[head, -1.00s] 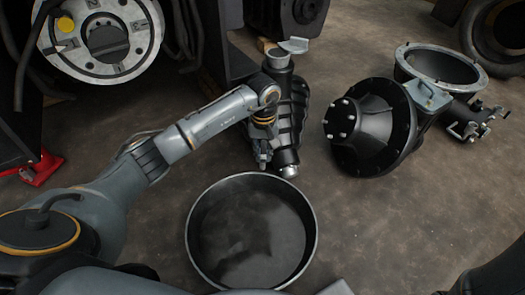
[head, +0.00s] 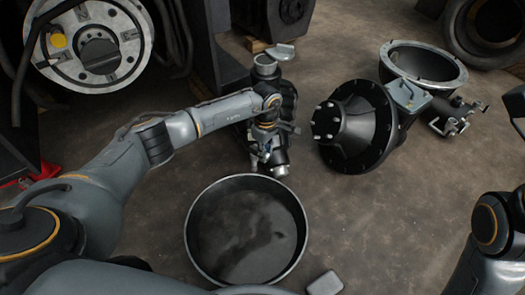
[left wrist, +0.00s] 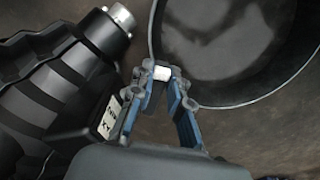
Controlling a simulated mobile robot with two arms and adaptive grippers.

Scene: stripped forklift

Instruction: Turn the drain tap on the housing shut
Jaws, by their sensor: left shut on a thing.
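The black ribbed housing (head: 289,105) lies on the floor beyond the pan, partly hidden by my left arm. Its silver end fitting (head: 281,170) points toward the pan; in the left wrist view the fitting (left wrist: 121,17) is at upper left. My left gripper (head: 263,158) is beside the housing's near end. In the left wrist view my left gripper (left wrist: 163,80) is shut on a small white cylindrical piece (left wrist: 162,73), apart from the silver fitting. I cannot tell whether this piece is the drain tap's handle; how it joins the housing is hidden.
A round black pan (head: 190,232) with a dark patch inside stands just in front of the housing. A black bell-shaped part (head: 350,125) and a ring-topped part (head: 425,65) lie to the right. Bare floor shows at lower right.

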